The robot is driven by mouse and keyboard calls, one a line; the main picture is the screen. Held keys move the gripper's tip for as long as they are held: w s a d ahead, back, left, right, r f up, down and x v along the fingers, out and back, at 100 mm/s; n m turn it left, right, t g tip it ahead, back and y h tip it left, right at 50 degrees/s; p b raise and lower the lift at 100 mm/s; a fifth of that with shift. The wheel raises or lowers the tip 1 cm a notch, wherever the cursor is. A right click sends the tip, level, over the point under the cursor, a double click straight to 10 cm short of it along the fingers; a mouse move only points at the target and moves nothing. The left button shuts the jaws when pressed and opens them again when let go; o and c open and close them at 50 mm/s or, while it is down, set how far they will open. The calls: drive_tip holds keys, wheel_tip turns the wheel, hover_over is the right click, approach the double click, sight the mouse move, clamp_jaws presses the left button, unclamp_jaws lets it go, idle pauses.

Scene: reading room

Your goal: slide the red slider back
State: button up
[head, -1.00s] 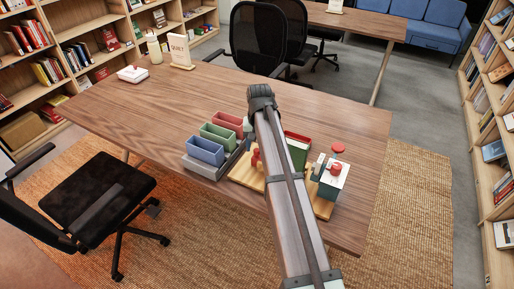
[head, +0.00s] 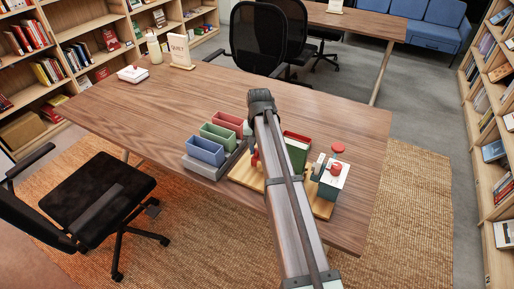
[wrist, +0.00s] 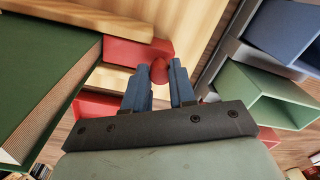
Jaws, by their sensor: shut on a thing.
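The red slider's round knob (wrist: 159,72) is between the blue fingertips of my gripper (wrist: 160,84) in the wrist view. The gripper is shut on it. A red block (wrist: 138,52) lies just behind the knob, beside pale wooden strips. In the head view a small part of the red slider (head: 254,158) shows at the left edge of my arm, over the wooden board (head: 246,178). My arm hides the gripper and most of the slider there.
Blue, green and red bins (head: 205,151) stand in a grey tray just left of the board. A green book (wrist: 40,70) is close on the left in the wrist view. A white box with a red knob (head: 337,168) stands at the board's right. The left tabletop (head: 150,110) is mostly clear.

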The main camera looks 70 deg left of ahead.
clamp_jaws()
drive_tip(key=shift+s+a, duration=1.95)
drive_tip(key=o, duration=0.8)
unclamp_jaws()
drive_tip(key=shift+o, duration=0.3)
drive_tip(key=shift+r, duration=0.1)
wheel_tip(320, 180, up, 14)
drive_tip(key=shift+w, duration=0.25)
drive_tip(key=shift+d+f, duration=0.1)
drive_tip(key=shift+f, duration=0.1)
